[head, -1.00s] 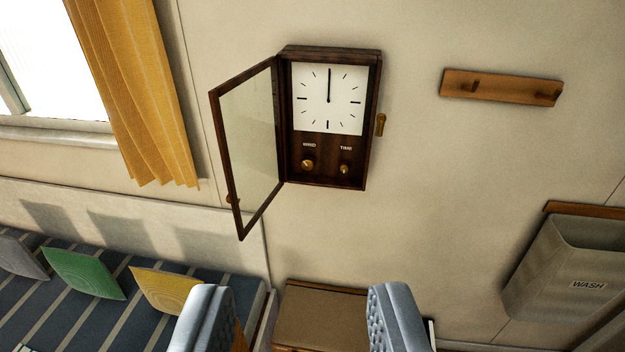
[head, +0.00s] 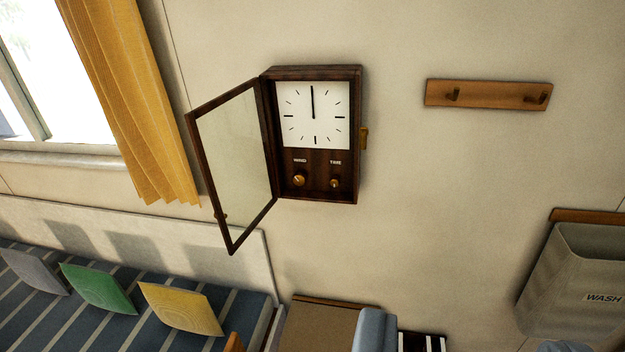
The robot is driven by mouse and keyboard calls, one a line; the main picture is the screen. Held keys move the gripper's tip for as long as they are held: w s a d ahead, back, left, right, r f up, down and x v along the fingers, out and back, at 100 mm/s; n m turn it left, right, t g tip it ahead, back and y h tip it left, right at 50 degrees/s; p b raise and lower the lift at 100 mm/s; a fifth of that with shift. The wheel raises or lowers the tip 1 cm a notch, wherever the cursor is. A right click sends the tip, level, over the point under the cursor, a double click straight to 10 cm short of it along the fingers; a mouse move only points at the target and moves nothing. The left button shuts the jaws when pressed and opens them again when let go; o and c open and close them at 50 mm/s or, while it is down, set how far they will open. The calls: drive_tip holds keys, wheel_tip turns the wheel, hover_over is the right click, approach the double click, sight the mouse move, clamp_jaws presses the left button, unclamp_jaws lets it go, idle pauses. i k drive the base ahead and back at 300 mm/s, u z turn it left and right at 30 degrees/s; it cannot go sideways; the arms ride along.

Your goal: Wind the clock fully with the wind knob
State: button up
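The wall clock (head: 358,80) has a dark wood case and a white face with its hands pointing straight up. Its glass door (head: 238,165) hangs open to the left. Below the face, the brass wind knob (head: 299,180) sits under the label WIND. The smaller time knob (head: 334,183) is to its right under TIME. My gripper (head: 467,341) is at the bottom edge, well below and right of the clock. Its two grey fingers are wide apart and mostly cut off by the frame. It is open, and nothing shows between the fingertips.
A wooden hook rail (head: 488,95) is on the wall at right, with a WASH bag (head: 580,275) below it. A curtain (head: 130,105) and window are at left. A striped bench with a yellow cushion (head: 183,308) is below.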

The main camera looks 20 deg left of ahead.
sight(299, 178)
drive_tip(key=z, duration=0.05)
drive_tip(key=i, duration=1.25)
drive_tip(key=u, duration=0.25)
